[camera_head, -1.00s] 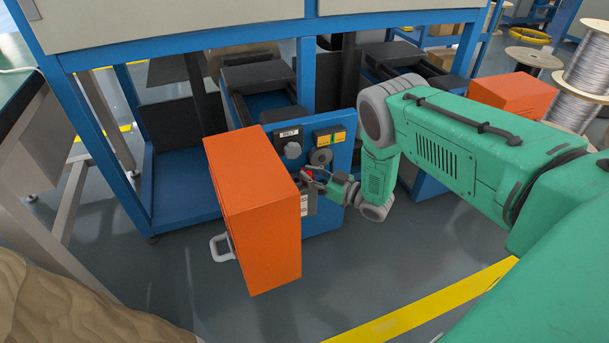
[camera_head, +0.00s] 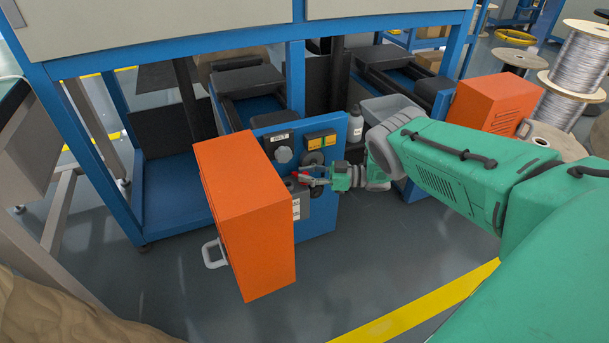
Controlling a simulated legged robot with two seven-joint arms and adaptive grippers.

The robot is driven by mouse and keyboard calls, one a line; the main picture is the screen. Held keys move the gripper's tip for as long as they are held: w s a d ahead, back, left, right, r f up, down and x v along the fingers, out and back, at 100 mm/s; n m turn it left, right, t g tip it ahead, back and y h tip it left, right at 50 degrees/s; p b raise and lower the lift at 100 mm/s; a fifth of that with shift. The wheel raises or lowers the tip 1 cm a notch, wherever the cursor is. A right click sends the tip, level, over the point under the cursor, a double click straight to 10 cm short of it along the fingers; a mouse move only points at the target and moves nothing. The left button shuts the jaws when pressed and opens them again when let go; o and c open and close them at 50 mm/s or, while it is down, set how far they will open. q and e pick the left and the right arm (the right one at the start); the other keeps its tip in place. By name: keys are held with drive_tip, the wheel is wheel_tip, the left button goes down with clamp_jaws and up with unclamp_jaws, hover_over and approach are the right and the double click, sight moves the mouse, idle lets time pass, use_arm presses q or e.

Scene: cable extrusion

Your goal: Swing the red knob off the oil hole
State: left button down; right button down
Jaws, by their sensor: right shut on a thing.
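The small red knob (camera_head: 296,177) is on the lower part of a blue machine panel (camera_head: 320,205), just right of the open orange cabinet door. My right gripper (camera_head: 309,177) reaches in from the right, roughly level, and its fingers are shut on the red knob. The fingers partly cover the knob. I cannot make out the oil hole; a small dark round opening seems to lie beside the knob, but it is too small to be sure. My left gripper is not in view.
The orange door (camera_head: 243,220) stands close left of the knob. A grey bottle (camera_head: 355,125) and a grey bin (camera_head: 388,107) stand behind my right arm. The floor in front is clear.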

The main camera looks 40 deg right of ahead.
drive_tip(key=shift+s+d+f, duration=0.15)
drive_tip(key=shift+s+f, duration=0.05)
drive_tip(key=shift+f, duration=0.05)
drive_tip(key=c, duration=1.4)
unclamp_jaws()
drive_tip(key=shift+w+d+r, duration=0.1)
drive_tip(key=shift+d, duration=0.1)
drive_tip(key=shift+s+d, duration=0.2)
drive_tip(key=v, duration=0.7)
drive_tip(key=shift+s, duration=0.15)
